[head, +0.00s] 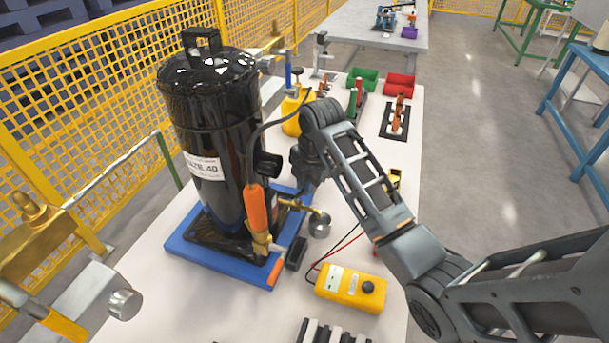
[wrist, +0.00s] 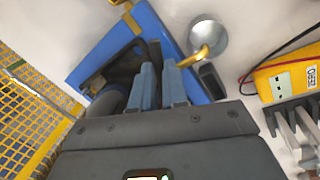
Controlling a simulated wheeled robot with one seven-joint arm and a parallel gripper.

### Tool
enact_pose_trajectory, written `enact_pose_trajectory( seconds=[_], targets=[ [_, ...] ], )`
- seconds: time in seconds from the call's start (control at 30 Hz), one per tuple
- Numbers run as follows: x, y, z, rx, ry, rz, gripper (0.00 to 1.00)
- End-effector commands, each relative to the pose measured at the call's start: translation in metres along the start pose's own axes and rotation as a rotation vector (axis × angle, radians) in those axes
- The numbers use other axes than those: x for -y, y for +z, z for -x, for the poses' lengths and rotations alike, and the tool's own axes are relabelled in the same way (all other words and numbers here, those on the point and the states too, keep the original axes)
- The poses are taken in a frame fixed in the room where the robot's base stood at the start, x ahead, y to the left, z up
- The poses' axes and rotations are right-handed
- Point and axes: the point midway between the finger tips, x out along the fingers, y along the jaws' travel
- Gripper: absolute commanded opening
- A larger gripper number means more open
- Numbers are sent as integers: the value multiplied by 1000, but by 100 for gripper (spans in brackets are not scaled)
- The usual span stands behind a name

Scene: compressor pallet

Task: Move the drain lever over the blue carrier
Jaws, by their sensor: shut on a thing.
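The blue carrier (head: 222,272) is the flat base under the tall black compressor (head: 215,125). It also shows in the wrist view (wrist: 90,66). The drain lever (head: 305,208) appears as a thin brass-yellow bar sticking out past the carrier's right edge, with its end above a small metal cup (head: 320,226). In the wrist view the yellow end (wrist: 196,58) emerges beside the right finger. My gripper (wrist: 160,70) is shut on the lever, its two grey-blue fingers close together. The grip itself is hidden by the fingers, and in the head view they are largely obscured.
A black block (head: 297,253) lies beside the cup. A yellow meter (head: 350,287) with red and black leads sits nearby. Green (head: 362,78) and red (head: 399,86) bins stand farther back.

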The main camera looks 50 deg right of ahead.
Motion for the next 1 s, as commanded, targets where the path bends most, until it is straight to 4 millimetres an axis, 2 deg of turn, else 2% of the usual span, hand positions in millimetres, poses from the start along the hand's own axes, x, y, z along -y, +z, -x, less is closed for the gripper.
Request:
enact_pose_trajectory(
  seconds=[0.4,0.97,1.0],
  targets=[
    [6,-2,3,38,-1,-197,0],
    [6,-2,1,45,0,-226,0],
    [6,-2,1,45,0,-226,17]
  ],
)
